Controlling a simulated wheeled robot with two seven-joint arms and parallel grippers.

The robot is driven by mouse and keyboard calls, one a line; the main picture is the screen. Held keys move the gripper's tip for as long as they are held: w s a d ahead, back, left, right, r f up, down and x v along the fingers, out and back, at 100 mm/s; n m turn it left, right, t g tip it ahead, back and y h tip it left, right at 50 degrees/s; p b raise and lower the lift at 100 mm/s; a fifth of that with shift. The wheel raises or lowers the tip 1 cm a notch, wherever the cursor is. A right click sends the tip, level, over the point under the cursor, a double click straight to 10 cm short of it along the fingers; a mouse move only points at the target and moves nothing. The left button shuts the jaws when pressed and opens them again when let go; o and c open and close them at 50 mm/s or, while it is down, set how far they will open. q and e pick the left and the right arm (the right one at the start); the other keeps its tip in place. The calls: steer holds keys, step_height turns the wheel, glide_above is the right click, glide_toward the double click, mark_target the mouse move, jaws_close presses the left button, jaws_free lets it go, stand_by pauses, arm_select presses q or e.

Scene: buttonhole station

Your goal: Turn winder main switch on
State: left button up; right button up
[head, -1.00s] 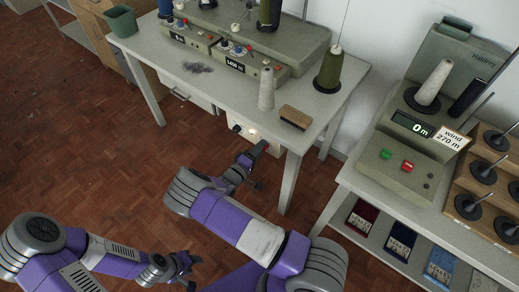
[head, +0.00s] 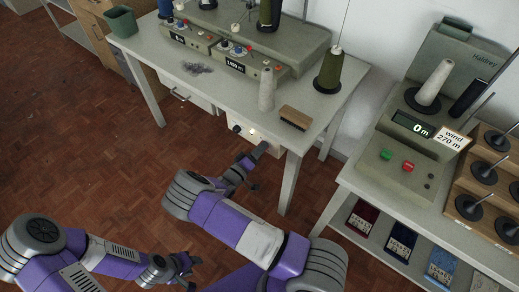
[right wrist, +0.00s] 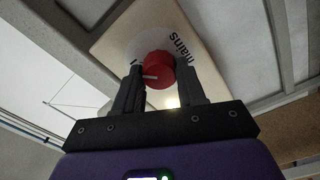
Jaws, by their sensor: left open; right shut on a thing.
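The mains switch is a red round knob (right wrist: 158,68) with a pale pointer mark, on a cream plate lettered "mains" in the right wrist view. My right gripper (right wrist: 159,84) is shut on this knob, one finger on each side. In the head view my right gripper (head: 258,152) reaches the small switch box (head: 236,127) under the front edge of the table and hides the knob. My left gripper (head: 183,267) is open and empty, low over the floor. The winder (head: 408,155) stands on the right bench, with its display (head: 412,125) reading 0 m.
The table (head: 335,100) above the box carries a control unit (head: 262,80), thread cones and a brush (head: 296,118). A table leg (head: 290,183) stands close to my right gripper. The right bench has a spool rack (head: 482,185). Floor at the left is clear.

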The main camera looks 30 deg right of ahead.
steer(key=o, duration=1.1)
steer(key=shift+c, duration=0.2)
steer(key=shift+a, duration=0.1)
steer(key=p+v, duration=0.1)
steer(key=v, duration=0.6)
steer(key=shift+a+p, duration=0.2)
steer(key=shift+p, duration=0.1)
steer(key=shift+s, duration=0.15)
